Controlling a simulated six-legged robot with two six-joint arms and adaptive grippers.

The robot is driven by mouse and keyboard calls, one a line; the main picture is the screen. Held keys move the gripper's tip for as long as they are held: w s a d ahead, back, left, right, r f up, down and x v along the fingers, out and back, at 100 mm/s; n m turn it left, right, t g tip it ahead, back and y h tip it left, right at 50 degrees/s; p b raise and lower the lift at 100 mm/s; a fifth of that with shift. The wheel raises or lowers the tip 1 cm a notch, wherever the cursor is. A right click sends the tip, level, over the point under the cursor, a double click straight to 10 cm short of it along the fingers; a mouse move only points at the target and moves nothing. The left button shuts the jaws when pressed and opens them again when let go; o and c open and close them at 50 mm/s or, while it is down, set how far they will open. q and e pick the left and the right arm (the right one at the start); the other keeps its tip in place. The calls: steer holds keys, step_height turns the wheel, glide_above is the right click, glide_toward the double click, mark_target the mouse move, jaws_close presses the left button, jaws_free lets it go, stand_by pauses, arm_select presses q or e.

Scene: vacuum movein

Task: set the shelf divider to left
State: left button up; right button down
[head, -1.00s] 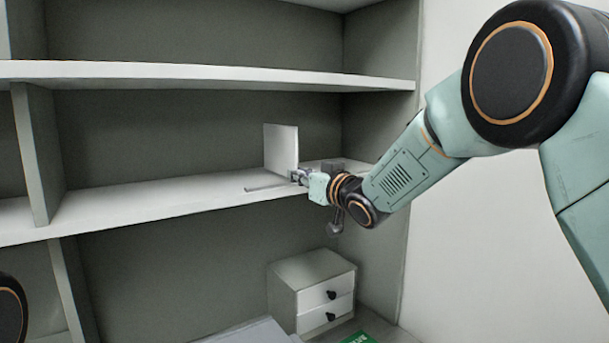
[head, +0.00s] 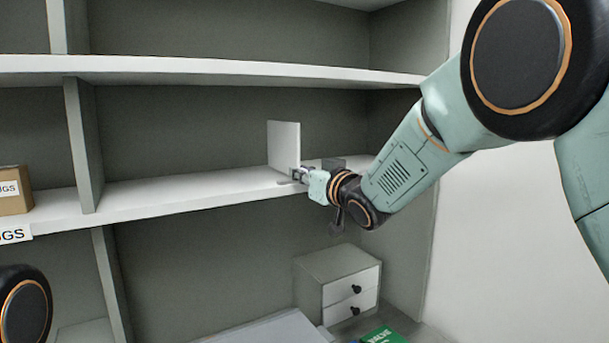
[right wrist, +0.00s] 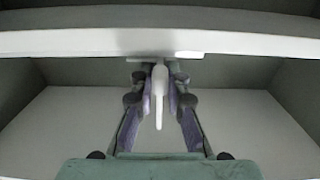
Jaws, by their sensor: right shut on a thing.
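The shelf divider (head: 284,146) is a white upright plate. It stands on the middle shelf (head: 200,190), in the right part of the bay. My right gripper (head: 297,175) is shut on the divider's lower front edge. In the right wrist view the divider shows as a thin white edge (right wrist: 160,86) between the two fingers of my right gripper (right wrist: 161,95). The divider's far side is hidden in the head view. My left gripper is not in view; only a dark round part of my left arm shows at the lower left.
A fixed upright panel (head: 84,145) bounds the bay on the left, with clear shelf between it and the divider. A cardboard box (head: 14,197) sits beyond that panel. Below are a white drawer unit (head: 340,284) and a green item (head: 385,337).

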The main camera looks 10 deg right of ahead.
steer(key=shift+s+a+f, duration=0.1)
steer(key=shift+a+f, duration=0.05)
steer(key=shift+a, duration=0.05)
steer(key=c, duration=1.4)
jaws_free()
steer(key=shift+d, duration=0.15)
steer(key=shift+o, duration=0.4)
steer(key=v, duration=1.2)
